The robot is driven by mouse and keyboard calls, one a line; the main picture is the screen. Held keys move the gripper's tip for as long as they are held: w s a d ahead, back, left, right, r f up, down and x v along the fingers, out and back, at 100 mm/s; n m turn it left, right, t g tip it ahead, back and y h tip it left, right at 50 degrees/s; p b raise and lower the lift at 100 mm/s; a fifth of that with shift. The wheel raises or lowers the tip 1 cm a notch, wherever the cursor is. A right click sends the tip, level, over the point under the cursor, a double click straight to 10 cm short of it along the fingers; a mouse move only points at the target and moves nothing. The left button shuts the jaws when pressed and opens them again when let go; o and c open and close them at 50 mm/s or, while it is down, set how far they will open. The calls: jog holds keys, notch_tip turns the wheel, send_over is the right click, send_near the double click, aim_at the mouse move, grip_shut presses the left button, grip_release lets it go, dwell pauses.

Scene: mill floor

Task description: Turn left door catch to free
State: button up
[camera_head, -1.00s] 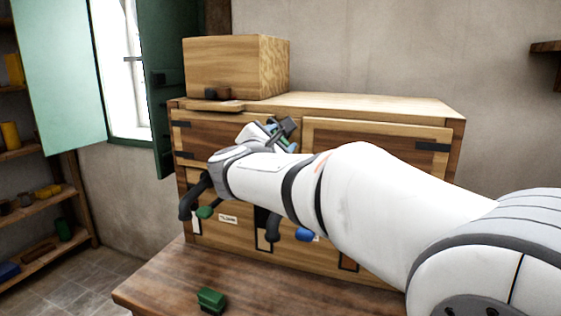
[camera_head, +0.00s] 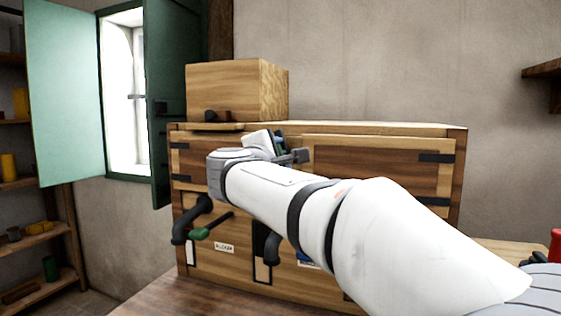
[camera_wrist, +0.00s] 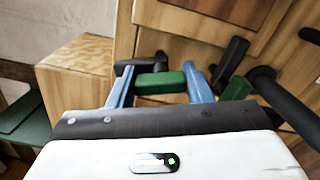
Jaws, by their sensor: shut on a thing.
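In the wrist view, my gripper (camera_wrist: 157,72) has its two blue fingers on either side of the green grip (camera_wrist: 160,83) of a dark catch (camera_wrist: 128,67), and is shut on it. A second dark catch (camera_wrist: 231,58) with a green end (camera_wrist: 237,89) stands just to the right, outside the fingers. In the head view, my gripper (camera_head: 284,146) is at the cabinet's upper front, near the gap between the left door (camera_head: 194,160) and the right door (camera_head: 375,172). My arm and wrist hide most of the left door and the held catch there.
A wooden box (camera_head: 225,88) stands on the cabinet top at left. Below the left door are a black curved handle (camera_head: 190,222) and a green-ended lever (camera_head: 211,228). A green shutter (camera_head: 64,95) stands open at left. A red object (camera_head: 555,246) is at the far right.

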dwell(0.3)
jog(key=o, duration=1)
jog(key=v, duration=0.8)
jog(key=shift+d, duration=0.15)
